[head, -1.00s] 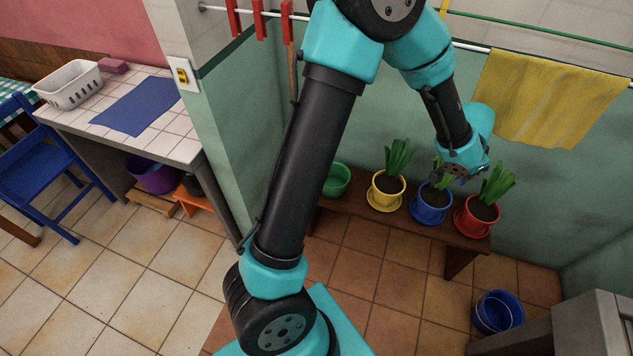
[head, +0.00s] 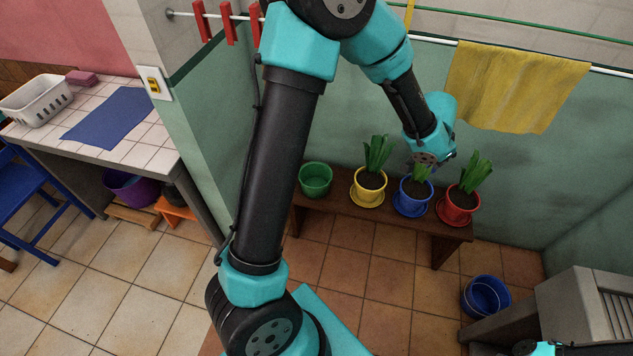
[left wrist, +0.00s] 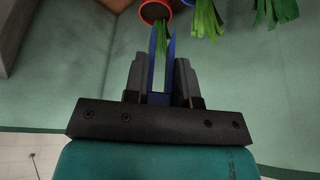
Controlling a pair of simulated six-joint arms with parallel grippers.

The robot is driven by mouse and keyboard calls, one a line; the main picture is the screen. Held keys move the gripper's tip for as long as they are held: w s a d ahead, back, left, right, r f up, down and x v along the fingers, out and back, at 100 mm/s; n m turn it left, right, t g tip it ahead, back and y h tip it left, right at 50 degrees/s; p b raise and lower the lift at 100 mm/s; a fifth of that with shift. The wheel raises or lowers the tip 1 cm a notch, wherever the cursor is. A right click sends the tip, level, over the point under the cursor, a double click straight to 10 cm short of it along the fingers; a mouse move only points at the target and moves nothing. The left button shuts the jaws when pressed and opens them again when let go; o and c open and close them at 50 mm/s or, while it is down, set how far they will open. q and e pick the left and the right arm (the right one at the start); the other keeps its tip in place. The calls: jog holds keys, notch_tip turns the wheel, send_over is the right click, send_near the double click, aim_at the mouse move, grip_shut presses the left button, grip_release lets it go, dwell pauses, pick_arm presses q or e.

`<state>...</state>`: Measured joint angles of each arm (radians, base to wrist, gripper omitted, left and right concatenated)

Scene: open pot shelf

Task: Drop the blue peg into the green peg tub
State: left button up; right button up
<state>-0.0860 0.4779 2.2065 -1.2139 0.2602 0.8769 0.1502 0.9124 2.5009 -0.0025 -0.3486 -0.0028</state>
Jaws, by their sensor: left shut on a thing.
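My left gripper (left wrist: 161,62) is shut on the blue peg (left wrist: 171,58), whose two prongs point away from the jaws in the left wrist view. In the head view my left wrist is above the blue and red flower pots, and it hides the jaws and the peg. The green tub (head: 315,180) stands at the left end of the brown bench (head: 337,207), well to the left of the gripper; no peg can be made out in it. My right gripper is not in view; only a piece of another arm shows at the bottom right edge.
Yellow (head: 368,189), blue (head: 412,200) and red (head: 457,207) pots with plants stand on the bench right of the green tub. A yellow cloth (head: 515,85) hangs behind. A blue bucket (head: 486,296) is on the floor. Red pegs (head: 229,22) hang at upper left.

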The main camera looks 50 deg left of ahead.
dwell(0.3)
pick_arm(q)
jog(key=w+a+f+n+y, duration=0.15)
jog(key=w+f, duration=0.25)
jog(key=f, duration=0.5)
jog(key=w+a+f+h, duration=0.1)
jog(key=w+a+f, duration=0.1)
jog(key=a+f, duration=0.5)
jog(key=w+a+f, duration=0.2)
jog(key=a+f, duration=0.1)
jog(key=a, duration=0.7)
jog(key=s+a+f, duration=0.4)
jog(key=a+f, duration=0.1)
jog(key=a, duration=0.4)
jog(key=s+a+f+m, duration=0.1)
jog(key=s+a+f, duration=0.3)
jog(key=a, duration=0.5)
jog(key=s+a+f, duration=0.4)
jog(key=a+f, duration=0.4)
jog(key=a, duration=0.1)
jog(key=shift+a+f, duration=0.15)
jog(key=shift+m+h, duration=0.25)
jog(key=shift+f, duration=0.1)
notch_tip(320, 180, down, 6)
jog(key=shift+r, duration=0.15)
